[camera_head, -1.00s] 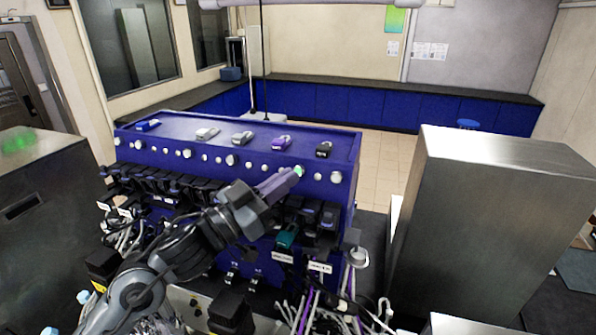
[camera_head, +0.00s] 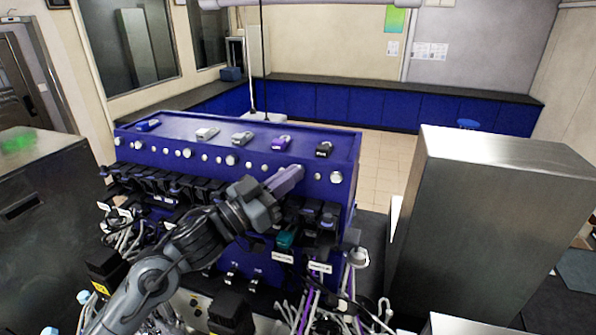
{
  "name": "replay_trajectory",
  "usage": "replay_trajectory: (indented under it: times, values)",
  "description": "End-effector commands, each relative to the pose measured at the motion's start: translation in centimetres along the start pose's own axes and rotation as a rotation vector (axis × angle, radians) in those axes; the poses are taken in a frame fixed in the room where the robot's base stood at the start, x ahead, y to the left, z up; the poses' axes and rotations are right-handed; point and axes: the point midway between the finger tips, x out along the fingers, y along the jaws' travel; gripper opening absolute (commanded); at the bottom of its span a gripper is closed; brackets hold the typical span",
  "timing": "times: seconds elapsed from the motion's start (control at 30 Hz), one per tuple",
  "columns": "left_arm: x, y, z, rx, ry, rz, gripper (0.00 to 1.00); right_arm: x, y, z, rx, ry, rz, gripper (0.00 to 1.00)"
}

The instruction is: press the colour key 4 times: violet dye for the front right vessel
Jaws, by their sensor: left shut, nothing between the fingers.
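My left gripper (camera_head: 296,174) is shut and empty. Its fingertips are at the blue front panel of the bioreactor unit (camera_head: 346,160), over the row of round keys on the right half. I cannot tell whether they touch a key. The gripper hides what is right behind the tips. To the right of the tips are a small key (camera_head: 317,177) and a larger round knob (camera_head: 336,177). Another large knob (camera_head: 232,159) is farther left in the row. My right gripper is not in view. I cannot make out a vessel or dye colour.
On top of the unit lie several small devices, among them a violet one (camera_head: 281,143) and a black one (camera_head: 324,149). Dark modules and cables hang below the panel, with a teal part (camera_head: 287,238). A metal cabinet (camera_head: 490,220) stands to the right.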

Motion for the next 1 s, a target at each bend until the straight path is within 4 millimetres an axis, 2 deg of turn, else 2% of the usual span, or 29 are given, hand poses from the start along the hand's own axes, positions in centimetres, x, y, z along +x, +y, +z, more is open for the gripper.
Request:
replay_trajectory:
  times: [0.43,0.8,1.0]
  values:
    - [0.1,-0.2,0.1,0.0,0.0,-0.001,0.0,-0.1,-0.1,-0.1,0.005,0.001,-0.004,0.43]
    - [-1.8,1.2,-1.3,0.001,0.0,-0.001,0.0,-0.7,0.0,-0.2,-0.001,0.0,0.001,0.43]
    - [-2.2,1.6,-1.6,0.001,-0.001,-0.001,0.0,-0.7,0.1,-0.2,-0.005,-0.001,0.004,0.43]
